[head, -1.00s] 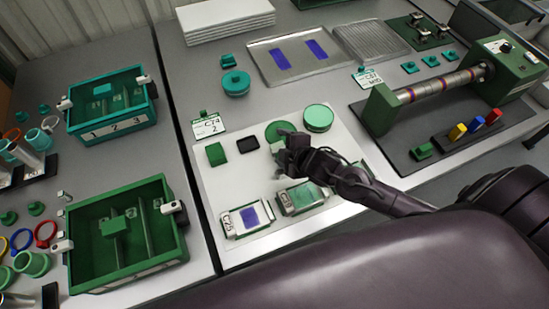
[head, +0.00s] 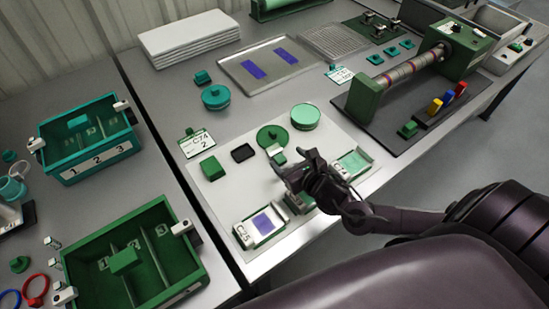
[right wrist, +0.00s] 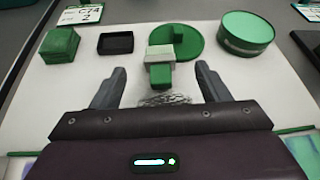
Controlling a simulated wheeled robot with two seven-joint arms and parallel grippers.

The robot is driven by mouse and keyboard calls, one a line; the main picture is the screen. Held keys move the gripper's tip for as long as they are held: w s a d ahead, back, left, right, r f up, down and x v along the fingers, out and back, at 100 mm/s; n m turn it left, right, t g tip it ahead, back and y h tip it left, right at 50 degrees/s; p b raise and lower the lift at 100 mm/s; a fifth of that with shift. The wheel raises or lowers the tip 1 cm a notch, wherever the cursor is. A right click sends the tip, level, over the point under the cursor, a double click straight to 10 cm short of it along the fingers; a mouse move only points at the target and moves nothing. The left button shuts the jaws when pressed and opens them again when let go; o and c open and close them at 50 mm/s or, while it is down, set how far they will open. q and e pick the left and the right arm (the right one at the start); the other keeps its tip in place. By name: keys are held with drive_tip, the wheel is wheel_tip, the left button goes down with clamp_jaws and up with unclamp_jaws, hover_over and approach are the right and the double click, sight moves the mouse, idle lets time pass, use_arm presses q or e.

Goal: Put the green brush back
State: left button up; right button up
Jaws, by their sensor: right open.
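What looks like the green brush, a pale block with a green handle (right wrist: 160,74), stands on the white mat (head: 222,212). It is just in front of a round green lid (right wrist: 187,42) with a knob. In the head view the brush (head: 276,152) shows just beyond my right gripper (head: 290,165). In the right wrist view my right gripper (right wrist: 160,70) is open, with one finger on each side of the green handle. Neither finger visibly touches it. My left gripper is not in view.
Around it on the mat are a green block (head: 212,167), a black tray (head: 243,153), a round green tin (head: 305,116) and a C25 holder (head: 260,225). Left are a teal numbered bin (head: 90,152) and a green divided bin (head: 172,292). A roller machine (head: 410,70) stands back right.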

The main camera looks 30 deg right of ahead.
sight(272, 146)
drive_tip(key=x, duration=0.7)
drive_tip(key=shift+f+p, duration=0.1)
drive_tip(key=shift+p, duration=0.2)
drive_tip(key=shift+w+a+f, duration=0.1)
drive_tip(key=shift+w+f, duration=0.1)
drive_tip(key=shift+w, duration=0.15)
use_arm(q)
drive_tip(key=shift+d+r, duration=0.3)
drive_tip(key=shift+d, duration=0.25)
use_arm(e)
drive_tip(key=c, duration=1.1)
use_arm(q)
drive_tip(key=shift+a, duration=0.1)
use_arm(e)
drive_tip(key=shift+c, duration=0.2)
drive_tip(key=shift+r, duration=0.15)
